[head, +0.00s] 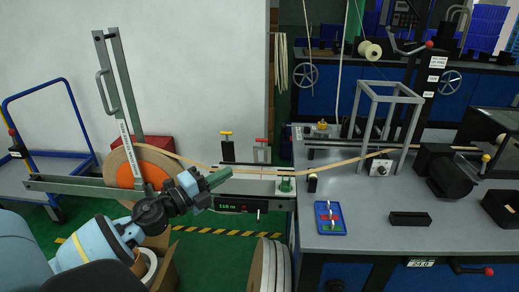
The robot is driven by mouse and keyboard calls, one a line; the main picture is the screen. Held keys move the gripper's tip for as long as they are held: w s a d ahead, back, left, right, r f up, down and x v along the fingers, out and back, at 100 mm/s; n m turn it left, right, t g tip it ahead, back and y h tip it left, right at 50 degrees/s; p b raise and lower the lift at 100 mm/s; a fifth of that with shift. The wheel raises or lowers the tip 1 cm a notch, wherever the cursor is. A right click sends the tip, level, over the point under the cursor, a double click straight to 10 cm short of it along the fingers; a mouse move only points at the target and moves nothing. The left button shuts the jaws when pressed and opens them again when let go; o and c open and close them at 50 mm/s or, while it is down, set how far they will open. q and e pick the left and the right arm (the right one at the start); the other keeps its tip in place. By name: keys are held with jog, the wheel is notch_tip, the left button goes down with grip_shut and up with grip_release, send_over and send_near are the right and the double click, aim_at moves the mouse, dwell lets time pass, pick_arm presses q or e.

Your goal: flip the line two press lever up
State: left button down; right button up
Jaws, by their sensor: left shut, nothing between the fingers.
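My left gripper (220,178) is shut and empty, in front of the tape reel and above the green digital display. A dark post (427,75) with white labels at the back right carries a lever with a red knob (429,44), which points right and slightly up. Another lever with a red knob (488,271) sticks out to the right, roughly level, from the front of the near bench, beside a label (421,262). The labels are too small to read, so I cannot tell which is the line two press lever. Both levers are far right of my gripper. My right gripper is not in view.
The orange-centred reel (125,172) feeds a tan tape (330,164) across to the grey bench (370,225). A metal frame (361,110), a blue tray (330,217) and black boxes (410,219) stand on the bench. A blue cart (50,170) stands left.

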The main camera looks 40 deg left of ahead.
pick_arm(q)
jog(key=a+x, duration=0.3)
jog(key=x, duration=0.9)
jog(key=shift+w+d+r+p, duration=0.25)
jog(key=shift+w+r+p, duration=0.15)
jog(key=shift+w, duration=0.25)
